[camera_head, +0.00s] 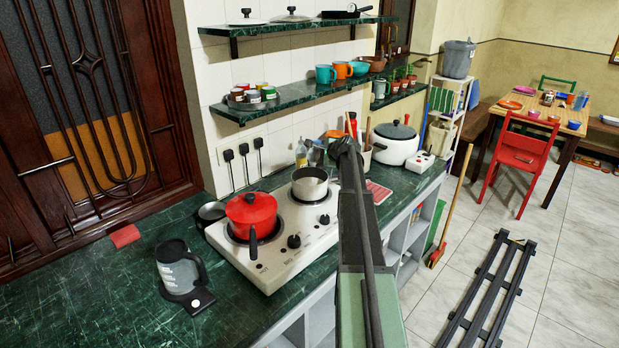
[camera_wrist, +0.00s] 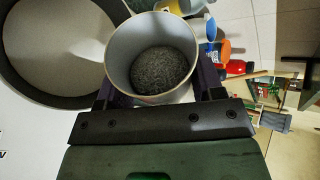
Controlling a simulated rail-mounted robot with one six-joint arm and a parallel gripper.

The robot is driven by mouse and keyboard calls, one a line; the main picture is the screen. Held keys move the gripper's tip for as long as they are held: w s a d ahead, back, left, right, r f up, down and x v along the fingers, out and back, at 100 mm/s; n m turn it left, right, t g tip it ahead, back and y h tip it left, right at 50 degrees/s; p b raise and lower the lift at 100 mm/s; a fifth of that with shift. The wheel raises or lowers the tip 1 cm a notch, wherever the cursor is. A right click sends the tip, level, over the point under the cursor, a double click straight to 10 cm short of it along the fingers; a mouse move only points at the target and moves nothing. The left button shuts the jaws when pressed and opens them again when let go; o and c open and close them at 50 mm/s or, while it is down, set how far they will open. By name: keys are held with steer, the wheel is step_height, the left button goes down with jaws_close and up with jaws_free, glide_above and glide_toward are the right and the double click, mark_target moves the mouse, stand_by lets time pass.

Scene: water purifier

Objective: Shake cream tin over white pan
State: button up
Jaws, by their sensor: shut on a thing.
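The tin (camera_wrist: 150,55) has a pale cream-grey wall, and its open mouth faces the wrist camera. Dark grey grains lie in it. My gripper (camera_wrist: 153,92) is shut on the tin, a finger at each side. In the head view, my arm hides the gripper and the tin. The white pan (camera_head: 311,188) sits upright on the stove's back burner, pale inside, just left of my arm. In the wrist view, a wide round shape with a dark rim and pale inside, likely the white pan (camera_wrist: 55,45), is left of the tin. I cannot tell the tin's exact tilt.
A red pot (camera_head: 252,213) stands on the front burner of the white stove (camera_head: 270,262). A grey kettle (camera_head: 178,267) is on the green counter at left. A white pressure cooker (camera_head: 397,143) and bottles stand behind my arm. Shelves (camera_head: 285,102) with tins and mugs hang above.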

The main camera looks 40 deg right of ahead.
steer(key=shift+f+h, duration=0.15)
steer(key=shift+h, duration=0.15)
stand_by(0.7)
steer(key=shift+a+r+n+h, duration=0.15)
steer(key=shift+r+n+h, duration=0.3)
steer(key=shift+n, duration=0.25)
stand_by(1.8)
steer(key=shift+a+f+n+t+h+b, duration=0.3)
steer(key=shift+f+n+h+b, duration=0.2)
steer(key=shift+h+b, duration=0.25)
stand_by(2.3)
